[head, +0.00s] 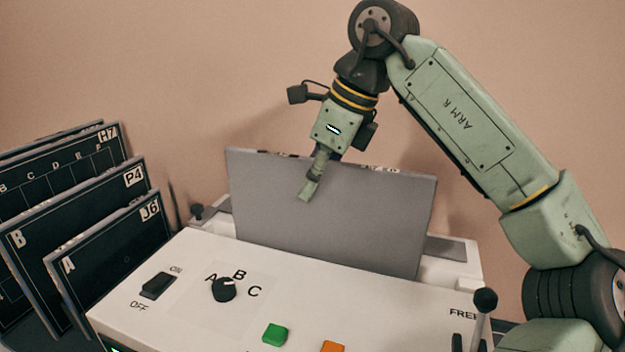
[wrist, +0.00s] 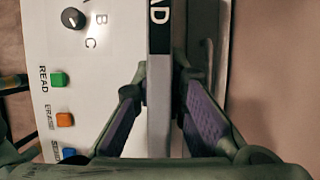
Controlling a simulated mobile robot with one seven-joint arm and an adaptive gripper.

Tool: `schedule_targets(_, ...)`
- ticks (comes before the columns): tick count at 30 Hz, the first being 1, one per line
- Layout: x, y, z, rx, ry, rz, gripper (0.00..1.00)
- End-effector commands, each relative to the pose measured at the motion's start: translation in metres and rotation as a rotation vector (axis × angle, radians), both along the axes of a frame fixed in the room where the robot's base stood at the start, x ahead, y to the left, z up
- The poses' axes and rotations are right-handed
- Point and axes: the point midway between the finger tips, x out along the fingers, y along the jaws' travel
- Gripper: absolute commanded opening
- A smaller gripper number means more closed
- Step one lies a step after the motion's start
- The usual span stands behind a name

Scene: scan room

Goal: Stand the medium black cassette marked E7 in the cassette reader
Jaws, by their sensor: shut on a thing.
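A large flat cassette (head: 330,215) stands upright, its plain grey face towards the head camera. Its lower edge is hidden behind the front panel of the white cassette reader (head: 200,260), so I cannot tell how deep it sits. No E7 mark shows on it. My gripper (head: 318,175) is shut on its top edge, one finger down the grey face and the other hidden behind. In the wrist view the cassette's narrow edge (wrist: 159,100) runs between my two fingers (wrist: 158,85), with part of a white-lettered black label at the top.
Several black cassettes stand at the left, marked H7 (head: 108,135), P4 (head: 134,178) and J6 (head: 150,210). The reader's top carries an ON/OFF switch (head: 158,286), an A-B-C knob (head: 223,290), green (head: 275,334) and orange (head: 332,347) buttons, and a lever (head: 484,302) at the right near "FREE".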

Motion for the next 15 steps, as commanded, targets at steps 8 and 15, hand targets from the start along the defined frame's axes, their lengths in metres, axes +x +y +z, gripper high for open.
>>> schedule_targets(8,0.0001,0.0002,-0.0055,0.002,-0.003,-0.001,0.00)
schedule_targets(15,0.0001,0.0002,-0.0053,0.002,-0.003,-0.001,0.00)
